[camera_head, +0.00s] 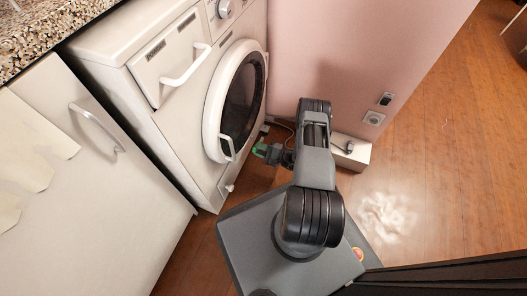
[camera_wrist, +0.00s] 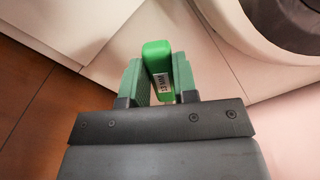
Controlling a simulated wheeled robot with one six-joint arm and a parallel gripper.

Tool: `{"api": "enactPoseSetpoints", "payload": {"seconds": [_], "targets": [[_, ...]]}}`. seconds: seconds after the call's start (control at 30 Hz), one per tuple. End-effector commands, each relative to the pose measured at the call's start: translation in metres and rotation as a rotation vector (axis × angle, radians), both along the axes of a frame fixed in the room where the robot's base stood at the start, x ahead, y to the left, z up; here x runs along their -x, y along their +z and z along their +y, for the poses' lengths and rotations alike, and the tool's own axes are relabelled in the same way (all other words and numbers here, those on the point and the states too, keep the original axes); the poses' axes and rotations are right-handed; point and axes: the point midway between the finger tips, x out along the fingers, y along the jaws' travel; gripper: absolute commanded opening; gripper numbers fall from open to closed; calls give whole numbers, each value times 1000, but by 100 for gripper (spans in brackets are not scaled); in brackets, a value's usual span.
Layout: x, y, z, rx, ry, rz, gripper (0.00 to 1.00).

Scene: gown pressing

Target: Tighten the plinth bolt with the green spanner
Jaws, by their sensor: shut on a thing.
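My gripper (camera_head: 264,151) is low in front of the washing machine's right side in the head view. In the wrist view my gripper (camera_wrist: 160,85) is shut on the green spanner (camera_wrist: 157,52), a green block-like part with a small printed label. Only this part of the spanner shows; its working end is hidden. In the head view just a bit of green shows at the fingertips. The washing machine (camera_head: 175,115) has a pale plinth with a small light fitting (camera_head: 229,187) low at its right. I cannot tell whether this is the plinth bolt.
The machine's round door (camera_head: 213,118) with its handle is close to my gripper. A white cabinet (camera_head: 75,150) stands at left. A pale box (camera_head: 358,157) with a small dark item is by the pink wall.

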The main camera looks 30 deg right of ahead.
Motion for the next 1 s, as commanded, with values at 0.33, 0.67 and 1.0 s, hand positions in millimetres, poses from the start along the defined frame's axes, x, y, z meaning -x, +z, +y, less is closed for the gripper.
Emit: {"api": "enactPoseSetpoints", "payload": {"seconds": [0.33, 0.67, 1.0], "targets": [[-7, -26, 22, 196, -1, -180, 0], [-5, -63, 23, 479, -2, -442, 0], [-11, -69, 28, 529, -1, -487, 0]]}}
